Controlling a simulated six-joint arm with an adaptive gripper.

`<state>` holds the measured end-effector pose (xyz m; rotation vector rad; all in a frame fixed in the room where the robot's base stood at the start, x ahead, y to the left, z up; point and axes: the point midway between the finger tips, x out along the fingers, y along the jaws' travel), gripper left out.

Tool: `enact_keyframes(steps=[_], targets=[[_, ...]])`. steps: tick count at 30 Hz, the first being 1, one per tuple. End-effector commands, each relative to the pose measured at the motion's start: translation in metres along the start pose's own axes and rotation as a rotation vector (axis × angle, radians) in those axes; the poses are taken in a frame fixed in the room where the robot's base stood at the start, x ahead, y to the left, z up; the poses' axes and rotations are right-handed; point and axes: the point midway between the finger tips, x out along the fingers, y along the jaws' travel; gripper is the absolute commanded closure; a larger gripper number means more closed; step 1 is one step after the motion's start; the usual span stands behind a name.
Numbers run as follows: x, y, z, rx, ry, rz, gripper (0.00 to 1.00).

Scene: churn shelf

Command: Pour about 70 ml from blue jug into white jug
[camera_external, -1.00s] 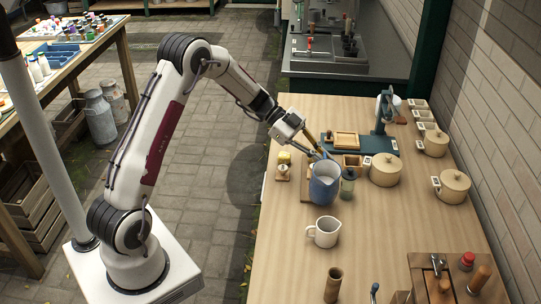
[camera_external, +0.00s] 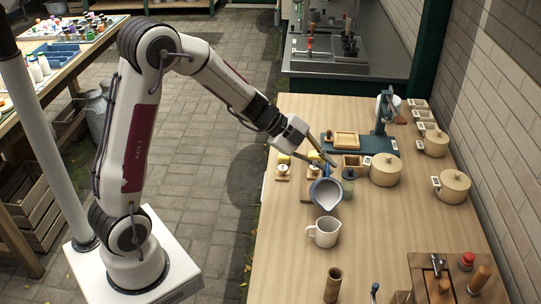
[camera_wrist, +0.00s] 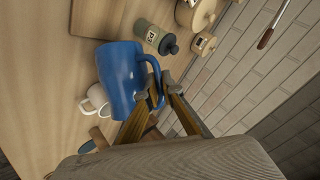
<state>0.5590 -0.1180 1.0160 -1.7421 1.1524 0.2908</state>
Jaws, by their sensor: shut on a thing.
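The blue jug (camera_external: 325,196) is held in the air close to the white jug, its mouth tipped toward the camera in the external view. A pale surface shows inside its mouth. The wrist view shows its blue side (camera_wrist: 121,80) and handle. My gripper (camera_external: 323,162) is shut on the blue jug's handle, with its fingertips (camera_wrist: 157,94) on either side of it. The white jug (camera_external: 324,232) stands upright on the table, just in front of the blue jug. In the wrist view the white jug (camera_wrist: 94,98) is partly hidden behind the blue jug. No stream of liquid is visible.
A green-grey bottle (camera_wrist: 152,36) stands near the blue jug. Lidded beige pots (camera_external: 384,170) stand to the right. A blue scale-like stand (camera_external: 384,130) is behind. A wooden box with tools (camera_external: 450,275) is at the front right. The table left of the white jug is clear.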

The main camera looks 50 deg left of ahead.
Motion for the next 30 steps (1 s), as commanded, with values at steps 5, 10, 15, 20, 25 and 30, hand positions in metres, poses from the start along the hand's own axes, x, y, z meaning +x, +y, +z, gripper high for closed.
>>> enact_keyframes(steps=[5, 10, 15, 20, 25, 30], targets=[[-0.003, -0.002, -0.007, 0.044, -0.029, -0.019, 1.0], [-0.005, -0.003, -0.01, 0.073, -0.052, -0.033, 1.0], [-0.007, -0.002, -0.013, 0.096, -0.07, -0.041, 1.0], [-0.008, -0.003, -0.015, 0.114, -0.084, -0.048, 1.0], [-0.009, -0.003, -0.018, 0.128, -0.093, -0.054, 1.0], [-0.01, -0.003, -0.019, 0.14, -0.103, -0.058, 1.0]])
